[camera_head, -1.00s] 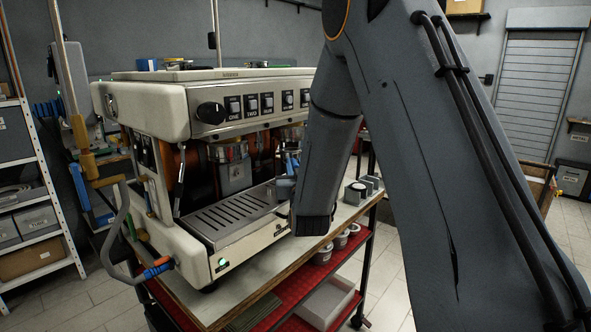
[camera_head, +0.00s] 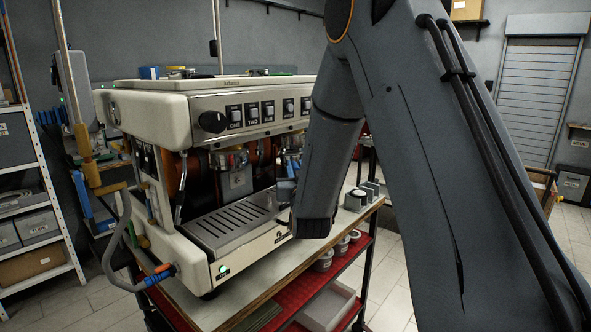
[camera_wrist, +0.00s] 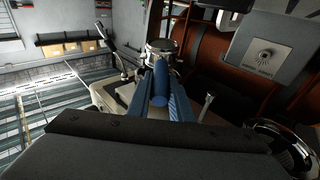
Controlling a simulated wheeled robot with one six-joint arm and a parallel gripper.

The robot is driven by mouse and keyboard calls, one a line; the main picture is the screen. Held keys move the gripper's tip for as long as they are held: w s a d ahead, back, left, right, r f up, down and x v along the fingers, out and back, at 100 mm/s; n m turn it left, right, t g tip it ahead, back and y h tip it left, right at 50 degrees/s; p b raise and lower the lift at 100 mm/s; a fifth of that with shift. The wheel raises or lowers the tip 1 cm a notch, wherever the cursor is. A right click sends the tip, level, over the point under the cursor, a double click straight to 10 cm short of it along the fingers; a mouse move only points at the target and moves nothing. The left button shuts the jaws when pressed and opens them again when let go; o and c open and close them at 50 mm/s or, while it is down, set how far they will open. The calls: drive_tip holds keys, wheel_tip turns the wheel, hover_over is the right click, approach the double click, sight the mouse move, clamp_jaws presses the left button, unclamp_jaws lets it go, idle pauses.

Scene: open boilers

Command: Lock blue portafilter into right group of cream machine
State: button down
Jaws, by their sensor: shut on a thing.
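The cream machine (camera_head: 150,112) stands on a bench at the left of the head view. Its left group (camera_head: 235,157) shows under the front panel. The right group area is mostly hidden by my arm. In the wrist view my gripper (camera_wrist: 161,95) has its blue fingers closed around the blue handle (camera_wrist: 161,80) of the portafilter. The portafilter's metal head (camera_wrist: 161,47) shows beyond the fingertips. In the head view my gripper is mostly hidden behind my arm, over the right part of the drip tray (camera_head: 235,226). I cannot tell whether the portafilter touches the group.
A steam pipe (camera_head: 181,188) hangs at the machine's left. Small grey blocks (camera_head: 358,198) stand on the bench right of my gripper. A red shelf (camera_head: 295,300) with tubs lies below. A chrome ring (camera_wrist: 283,145) sits at lower right in the wrist view.

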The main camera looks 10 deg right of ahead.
drive_tip(key=shift+s+m+t+h+b, duration=0.3)
drive_tip(key=shift+t+b, duration=0.4)
drive_tip(key=shift+b, duration=1.3)
drive_tip(key=shift+w+m+b, duration=0.1)
drive_tip(key=shift+m+b, duration=0.5)
drive_tip(key=shift+b, duration=0.6)
idle(0.7)
drive_tip(key=shift+r+p, duration=0.4)
drive_tip(key=shift+r, duration=0.55)
idle(0.5)
drive_tip(key=shift+m+h+b, duration=0.4)
drive_tip(key=shift+b, duration=0.1)
idle(0.5)
drive_tip(key=shift+r, duration=0.5)
idle(1.1)
